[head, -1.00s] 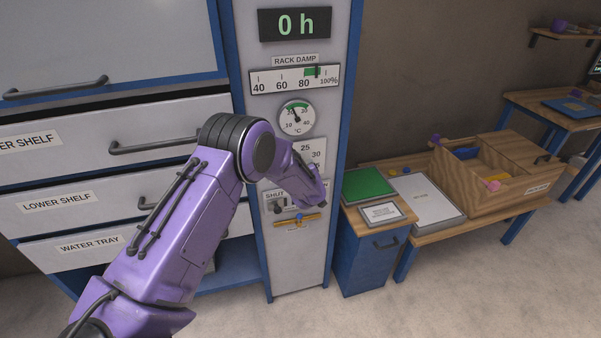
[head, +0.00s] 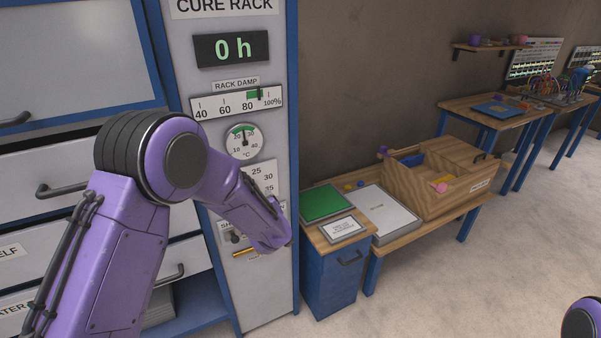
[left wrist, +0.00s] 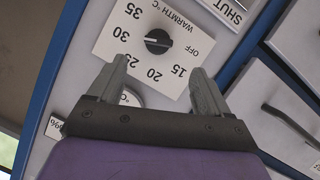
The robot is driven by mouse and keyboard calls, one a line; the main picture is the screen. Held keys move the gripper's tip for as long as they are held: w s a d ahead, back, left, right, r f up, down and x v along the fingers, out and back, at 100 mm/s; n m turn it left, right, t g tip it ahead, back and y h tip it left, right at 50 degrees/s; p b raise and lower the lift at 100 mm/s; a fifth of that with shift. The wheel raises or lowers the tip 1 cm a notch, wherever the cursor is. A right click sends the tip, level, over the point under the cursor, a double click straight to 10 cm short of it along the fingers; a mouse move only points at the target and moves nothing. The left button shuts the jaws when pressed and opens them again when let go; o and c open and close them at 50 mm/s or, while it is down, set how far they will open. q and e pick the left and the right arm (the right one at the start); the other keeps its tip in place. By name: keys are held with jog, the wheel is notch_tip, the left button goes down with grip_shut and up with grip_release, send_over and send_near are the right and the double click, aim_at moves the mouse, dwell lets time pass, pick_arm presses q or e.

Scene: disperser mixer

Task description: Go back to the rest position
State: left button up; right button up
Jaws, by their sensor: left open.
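My left arm reaches in from the left in the head view and bends in front of the cure rack panel (head: 270,300); its gripper is turned away there and its fingers are hidden. In the left wrist view my left gripper (left wrist: 165,90) is open, its two grey fingers apart with nothing between them. Beyond the fingers is the panel's warmth dial plate with a black knob (left wrist: 158,41), which appears clear of the fingers. A small purple part of my right arm shows at the lower right corner of the head view; its gripper is out of frame.
The cabinet drawers (head: 80,170) stand close at the left. A blue cabinet (head: 330,280) with a green pad (head: 325,202) stands right of the rack. A low bench holds a wooden box (head: 440,185). The floor (head: 470,290) at the right is clear.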

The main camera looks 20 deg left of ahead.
pick_arm(q)
jog(key=s+d+f+m+g+h+b, duration=0.1)
jog(key=s+d+f+m+h, duration=0.1)
jog(key=s+f, duration=0.75)
jog(key=s+d+f+m+g+h+b, duration=0.1)
jog(key=s+d+f+m+h, duration=0.1)
jog(key=s+f, duration=0.8)
jog(key=s+d+f+m+g+b, duration=0.1)
jog(key=s+f, duration=0.4)
jog(key=s, duration=0.5)
jog(key=s+d+f+m+g+h+b, duration=0.1)
jog(key=s+f+g, duration=0.3)
jog(key=s, duration=0.5)
notch_tip(320, 180, down, 2)
jog(key=shift+s+f+h, duration=0.2)
jog(key=shift+s+h, duration=0.1)
jog(key=shift+s, duration=0.1)
